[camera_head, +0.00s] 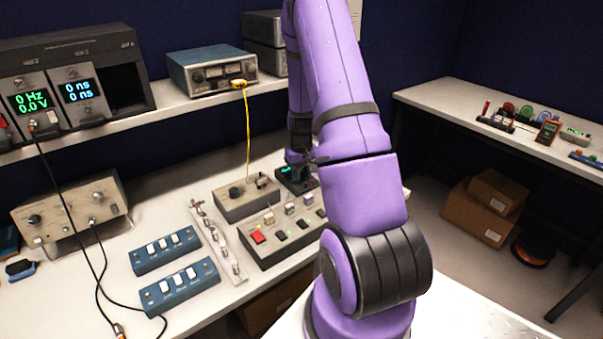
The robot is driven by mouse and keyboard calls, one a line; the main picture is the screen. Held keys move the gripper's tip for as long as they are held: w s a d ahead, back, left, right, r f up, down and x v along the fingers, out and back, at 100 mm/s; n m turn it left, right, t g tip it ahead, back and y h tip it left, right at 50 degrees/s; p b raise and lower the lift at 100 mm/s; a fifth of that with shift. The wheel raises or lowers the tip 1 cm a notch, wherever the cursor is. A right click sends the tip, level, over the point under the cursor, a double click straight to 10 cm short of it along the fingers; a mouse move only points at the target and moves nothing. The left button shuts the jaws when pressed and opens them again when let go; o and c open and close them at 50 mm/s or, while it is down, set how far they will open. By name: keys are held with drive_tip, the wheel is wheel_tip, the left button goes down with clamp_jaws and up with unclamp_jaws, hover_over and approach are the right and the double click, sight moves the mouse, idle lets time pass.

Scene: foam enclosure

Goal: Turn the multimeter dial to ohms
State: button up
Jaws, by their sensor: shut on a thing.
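A small dark box with a green-lit display (286,171) sits on the bench behind the grey control boxes; it looks like the multimeter. My purple arm comes down in front of it and covers its right side. My gripper (307,165) is small and partly hidden at this box, pointing down onto its top. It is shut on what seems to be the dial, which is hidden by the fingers. The dial's setting cannot be read. A second, orange handheld meter (548,130) lies on the right-hand bench, well away from my gripper.
A grey box with a black knob (236,191) and a long box with a red button (258,237) stand close in front. Blue switch boxes (180,287) are at front left. A yellow cable (248,130) hangs from the shelf instrument (210,72). Cardboard boxes (485,212) lie under the right bench.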

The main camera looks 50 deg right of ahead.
sight(302, 174)
drive_tip(key=m, duration=1.1)
drive_tip(key=shift+m, duration=0.5)
drive_tip(key=o, duration=0.9)
wheel_tip(302, 174, up, 11)
drive_tip(key=shift+f, duration=0.1)
idle(0.7)
